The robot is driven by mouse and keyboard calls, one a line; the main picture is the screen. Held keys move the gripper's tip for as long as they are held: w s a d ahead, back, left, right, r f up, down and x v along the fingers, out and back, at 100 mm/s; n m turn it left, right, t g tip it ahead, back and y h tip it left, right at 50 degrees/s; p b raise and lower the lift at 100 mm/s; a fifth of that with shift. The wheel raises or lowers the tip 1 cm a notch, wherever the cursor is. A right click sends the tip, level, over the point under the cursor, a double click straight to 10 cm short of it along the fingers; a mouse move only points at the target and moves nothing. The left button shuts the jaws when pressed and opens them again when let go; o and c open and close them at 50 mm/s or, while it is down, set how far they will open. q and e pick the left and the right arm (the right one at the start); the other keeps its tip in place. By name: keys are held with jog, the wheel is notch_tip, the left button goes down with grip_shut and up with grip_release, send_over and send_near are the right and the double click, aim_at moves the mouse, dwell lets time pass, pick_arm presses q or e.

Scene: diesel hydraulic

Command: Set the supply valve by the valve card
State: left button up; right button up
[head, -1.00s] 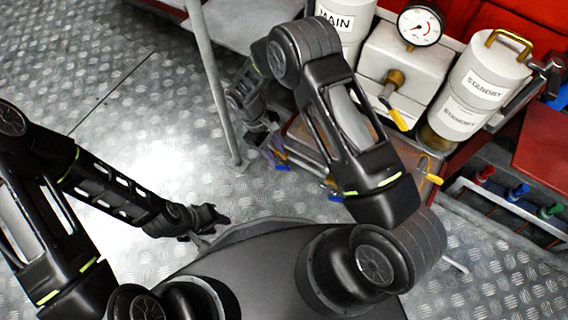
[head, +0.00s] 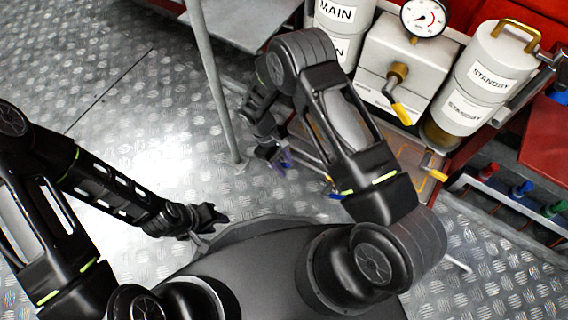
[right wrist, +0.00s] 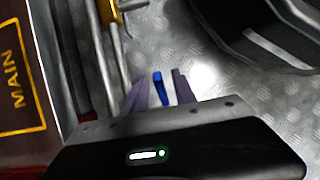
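A valve with a yellow-tipped lever (head: 402,112) sits on the front of a pale box (head: 378,60), its lever pointing down to the right. A round gauge (head: 423,18) is above it. I cannot make out a valve card. My right gripper (head: 275,157) is low beside the bench, left of and below the valve. In the right wrist view its two purplish fingers (right wrist: 157,90) stand apart. A small blue piece (right wrist: 159,88) shows between or beyond them; I cannot tell whether they touch it. My left gripper (head: 220,214) is over the floor; its finger gap is unclear.
A MAIN canister (head: 337,18) stands left of the box, a STANDBY canister (head: 480,82) right of it. A lower rack (head: 500,200) has red, blue and green handles. A grey post (head: 212,85) rises near my right gripper. The plate floor at left is clear.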

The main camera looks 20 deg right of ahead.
grip_shut()
dwell(1.3)
